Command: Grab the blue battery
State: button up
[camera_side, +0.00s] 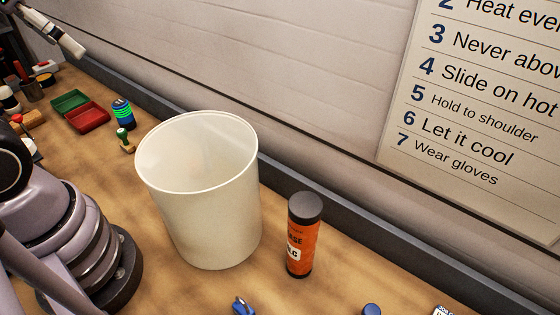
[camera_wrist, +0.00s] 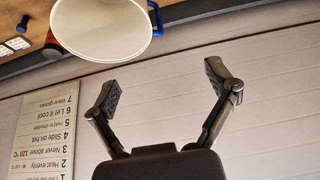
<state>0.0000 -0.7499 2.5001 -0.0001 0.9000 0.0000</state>
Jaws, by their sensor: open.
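A small dark blue cylinder with green bands (camera_side: 122,112) stands upright near the wall in the side view. It may be the blue battery, but I cannot tell for sure. A round blue top (camera_side: 371,309) and a blue piece (camera_side: 243,307) are cut off by the bottom edge there, too little to identify. My gripper (camera_wrist: 162,85) is open in the wrist view, its two fingers wide apart. Only the pale wall shows between them. I see no battery in the wrist view. My fingers do not show in the side view.
A large cream bin (camera_side: 205,215) stands mid-bench, with an orange canister (camera_side: 303,240) right of it. A green-handled stamp (camera_side: 125,140) and a red and green box (camera_side: 85,112) are left of the bin.

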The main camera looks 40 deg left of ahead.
jog(key=w+a+f+m+g+y, duration=0.3)
jog(key=w+a+f+g+y, duration=0.3)
jog(key=a, duration=0.3)
jog(key=w+a+f+m+g+y, duration=0.3)
jog(key=w+a+f+g+y, duration=0.3)
jog(key=a, duration=0.4)
jog(key=w+a+f+m+y, duration=0.2)
jog(key=w+f, duration=0.1)
jog(key=f, duration=0.2)
jog(key=w+a+f+m+y, duration=0.1)
jog(key=w+a+f+m, duration=0.15)
jog(key=f, duration=0.35)
jog(key=m+t+y, duration=0.3)
jog(key=m+t, duration=0.2)
jog(key=m, duration=0.2)
send_near(125, 108)
jog(key=shift+d+n, duration=0.25)
jog(key=shift+d, duration=0.3)
jog(key=shift+a+f, duration=0.2)
jog(key=shift+a, duration=0.05)
jog(key=a, duration=0.8)
jog(key=shift+s, duration=0.35)
jog(key=shift+s+a+r, duration=0.1)
jog(key=shift+a, duration=1.2)
jog(key=shift+a+r, duration=0.1)
jog(key=shift+a, duration=1.25)
jog(key=c, duration=1.3)
